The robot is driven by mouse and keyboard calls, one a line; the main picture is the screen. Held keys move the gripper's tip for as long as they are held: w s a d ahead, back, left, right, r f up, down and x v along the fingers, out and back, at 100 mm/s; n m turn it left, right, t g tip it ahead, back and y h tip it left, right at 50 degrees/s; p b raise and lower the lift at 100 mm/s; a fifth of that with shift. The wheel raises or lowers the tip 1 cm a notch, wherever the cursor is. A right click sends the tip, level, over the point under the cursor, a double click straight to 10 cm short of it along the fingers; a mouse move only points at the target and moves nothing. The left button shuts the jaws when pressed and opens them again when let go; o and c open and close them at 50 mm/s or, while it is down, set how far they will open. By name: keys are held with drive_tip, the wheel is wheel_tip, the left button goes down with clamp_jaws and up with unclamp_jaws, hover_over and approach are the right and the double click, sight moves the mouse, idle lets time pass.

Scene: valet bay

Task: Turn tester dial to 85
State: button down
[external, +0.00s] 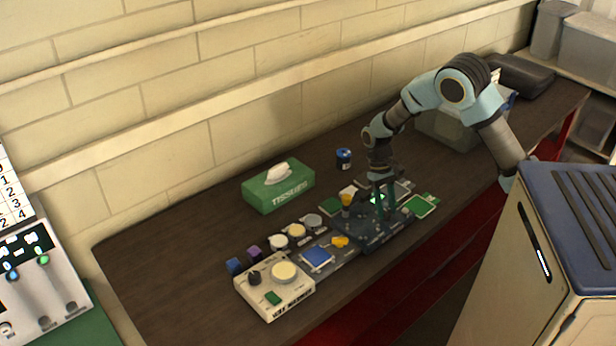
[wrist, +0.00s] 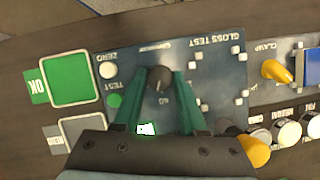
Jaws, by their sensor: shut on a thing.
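The gloss tester (wrist: 215,88) is a dark blue-grey panel whose lettering appears upside down in the wrist view. Its black dial (wrist: 159,78) sits between the two green fingers of my gripper (wrist: 160,86), which is shut on it. A "60" mark shows beside the dial; the pointer's exact setting is too small to read. A small lit white patch edged in green (wrist: 147,128) shows between the fingers, its content unreadable. In the external view my gripper (external: 383,203) reaches down onto the tester (external: 372,243), and the dial is hidden there.
A green OK pad (wrist: 72,79) and a grey pad (wrist: 85,131) lie left of the tester in the wrist view. Yellow knobs (wrist: 276,71) (wrist: 256,150) stand to its right. A green tissue box (external: 278,187) and a blue can (external: 343,159) stand behind on the bench.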

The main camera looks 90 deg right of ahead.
drive_tip(key=m+t, duration=0.1)
drive_tip(key=m, duration=0.2)
drive_tip(key=shift+m, duration=0.3)
drive_tip(key=shift+s+m+t+y, duration=0.15)
drive_tip(key=shift+m+t, duration=0.25)
drive_tip(key=shift+m, duration=0.5)
drive_tip(key=shift+m+t+y, duration=0.15)
drive_tip(key=shift+m+t, duration=0.25)
drive_tip(key=shift+m, duration=0.5)
drive_tip(key=shift+c, duration=2.3)
unclamp_jaws()
drive_tip(key=b+v, duration=0.2)
drive_tip(key=v, duration=0.8)
drive_tip(key=shift+r, duration=0.4)
drive_tip(key=shift+s+d, duration=0.15)
